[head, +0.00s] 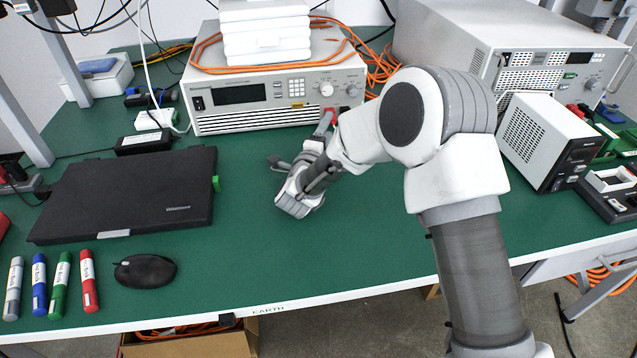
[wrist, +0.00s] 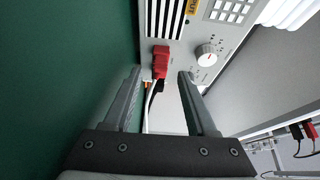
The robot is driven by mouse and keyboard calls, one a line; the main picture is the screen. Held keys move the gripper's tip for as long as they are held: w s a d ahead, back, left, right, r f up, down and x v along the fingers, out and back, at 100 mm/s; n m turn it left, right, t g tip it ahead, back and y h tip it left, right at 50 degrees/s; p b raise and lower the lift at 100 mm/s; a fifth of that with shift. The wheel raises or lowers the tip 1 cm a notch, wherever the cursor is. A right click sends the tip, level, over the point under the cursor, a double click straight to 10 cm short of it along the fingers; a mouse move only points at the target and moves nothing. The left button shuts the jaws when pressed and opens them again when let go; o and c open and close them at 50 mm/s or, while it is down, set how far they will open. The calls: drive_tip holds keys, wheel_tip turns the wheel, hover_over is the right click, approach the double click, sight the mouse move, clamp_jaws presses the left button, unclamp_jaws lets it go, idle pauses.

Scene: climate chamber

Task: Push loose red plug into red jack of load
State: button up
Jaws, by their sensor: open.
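The load (head: 275,97) is a light grey bench instrument with a display, keypad and knob at the back of the green bench. A red plug (wrist: 160,60) is at its front panel in the wrist view, with a white cable and something black just below it. I cannot tell how deep it sits, and the jack behind it is hidden. My gripper (head: 325,122) reaches the load's lower right front in the head view. In the wrist view my gripper (wrist: 160,73) is open, its fingers on either side of the red plug, with gaps visible.
A larger instrument (head: 500,60) and a grey box (head: 548,143) stand right. A closed laptop (head: 130,193), mouse (head: 145,271) and several markers (head: 61,285) lie left. The front middle bench is clear.

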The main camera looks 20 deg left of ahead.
drive_tip(key=s+p, duration=0.1)
drive_tip(key=s, duration=0.4)
drive_tip(key=s+d, duration=0.1)
drive_tip(key=s, duration=0.4)
drive_tip(key=s+p, duration=0.1)
drive_tip(key=s, duration=0.4)
drive_tip(key=shift+s+d+p, duration=0.15)
drive_tip(key=shift+d+p, duration=0.1)
drive_tip(key=shift+p, duration=0.1)
drive_tip(key=w+d+r+n+g+y, duration=0.35)
drive_tip(key=w+r+n, duration=0.25)
drive_tip(key=r, duration=0.3)
drive_tip(key=s+d+r+n+g, duration=0.1)
drive_tip(key=d+r+n+g, duration=0.1)
drive_tip(key=d+r+n, duration=0.45)
drive_tip(key=s+d+n+g+h, duration=0.45)
drive_tip(key=s+d+g, duration=0.25)
drive_tip(key=s+d, duration=1.8)
wheel_tip(320, 180, up, 25)
drive_tip(key=w+d+p, duration=0.1)
drive_tip(key=w+p, duration=0.1)
drive_tip(key=p, duration=2.3)
drive_tip(key=shift+w+f+h, duration=0.2)
drive_tip(key=shift+h, duration=0.2)
